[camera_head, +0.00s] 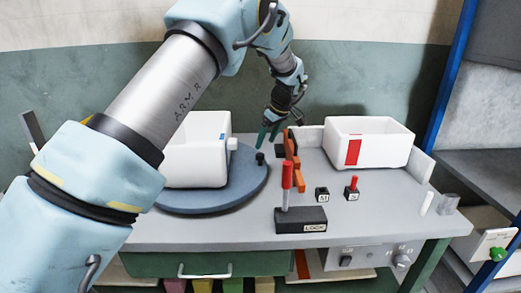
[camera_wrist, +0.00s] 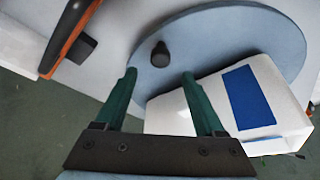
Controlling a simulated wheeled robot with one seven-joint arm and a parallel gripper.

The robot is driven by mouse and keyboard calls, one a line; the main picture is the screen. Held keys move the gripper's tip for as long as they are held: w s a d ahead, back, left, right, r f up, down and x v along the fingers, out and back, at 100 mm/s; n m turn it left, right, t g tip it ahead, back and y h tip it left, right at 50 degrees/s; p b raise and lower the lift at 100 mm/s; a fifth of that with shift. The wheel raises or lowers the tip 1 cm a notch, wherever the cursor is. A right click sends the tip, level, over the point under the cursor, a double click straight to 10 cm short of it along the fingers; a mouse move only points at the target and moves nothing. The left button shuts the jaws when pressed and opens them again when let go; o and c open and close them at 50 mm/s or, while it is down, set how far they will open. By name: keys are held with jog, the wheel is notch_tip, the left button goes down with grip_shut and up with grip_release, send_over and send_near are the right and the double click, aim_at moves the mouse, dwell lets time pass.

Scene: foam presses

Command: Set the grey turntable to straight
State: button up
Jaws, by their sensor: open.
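The grey-blue turntable (camera_head: 250,187) is a round disc on the left part of the bench; it also shows in the wrist view (camera_wrist: 225,32). A white box (camera_head: 200,165) with a blue mark stands on it, partly behind my arm in the head view. A dark peg (camera_head: 260,158) stands up near the disc's edge. My gripper (camera_head: 268,133) is open, with its green fingers near the peg. In the wrist view the peg (camera_wrist: 160,54) appears just beyond the gap between my fingertips (camera_wrist: 159,75), which look empty.
A white bin (camera_head: 368,143) with a red mark stands at back right. Two small switches (camera_head: 322,195) (camera_head: 352,190) sit in front of it.

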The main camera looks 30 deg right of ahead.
aim_at(260, 154)
jog(key=shift+p+x, duration=0.8)
jog(key=shift+x, duration=2.4)
jog(key=shift+s, duration=0.1)
grip_shut()
